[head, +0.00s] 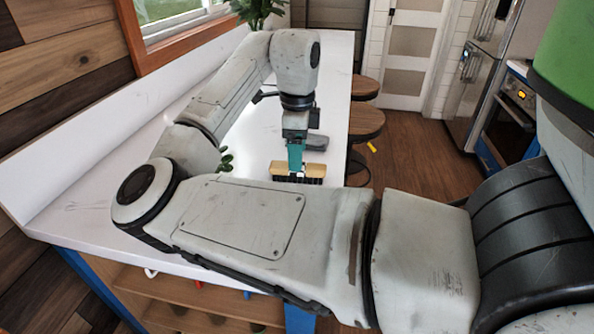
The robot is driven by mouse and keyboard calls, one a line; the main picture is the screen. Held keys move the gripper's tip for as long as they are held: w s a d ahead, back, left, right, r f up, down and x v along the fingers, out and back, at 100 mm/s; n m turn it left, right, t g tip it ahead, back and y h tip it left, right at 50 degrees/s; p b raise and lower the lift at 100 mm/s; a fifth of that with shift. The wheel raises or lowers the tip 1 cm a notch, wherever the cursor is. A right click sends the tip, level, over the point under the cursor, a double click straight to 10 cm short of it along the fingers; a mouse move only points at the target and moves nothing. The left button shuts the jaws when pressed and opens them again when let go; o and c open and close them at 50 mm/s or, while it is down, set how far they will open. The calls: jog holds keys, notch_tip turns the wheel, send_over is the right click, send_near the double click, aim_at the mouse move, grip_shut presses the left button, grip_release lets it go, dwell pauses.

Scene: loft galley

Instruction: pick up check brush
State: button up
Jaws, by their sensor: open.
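A brush (313,170) with a tan wooden block and dark bristles is on the white counter (335,95), near its right edge. My gripper (296,172) points down at the brush, its teal fingers overlapping the middle of the wooden block in the head view. My gripper is open. The forearm hides the counter just in front of the brush, and I cannot tell whether the fingers touch the block.
A grey object (317,142) lies just behind the brush. A small green plant (226,160) is partly hidden by my arm. Round wooden stools (366,122) stand along the counter's right side. A window (175,18) and a plant (257,10) are at the back left.

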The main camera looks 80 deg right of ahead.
jog(key=shift+s+a+f+p, duration=0.1)
jog(key=shift+f+p, duration=0.05)
jog(key=shift+f, duration=0.95)
jog(key=shift+a+f+p, duration=0.1)
jog(key=shift+f+p, duration=0.05)
jog(key=shift+f, duration=0.9)
jog(key=c, duration=1.1)
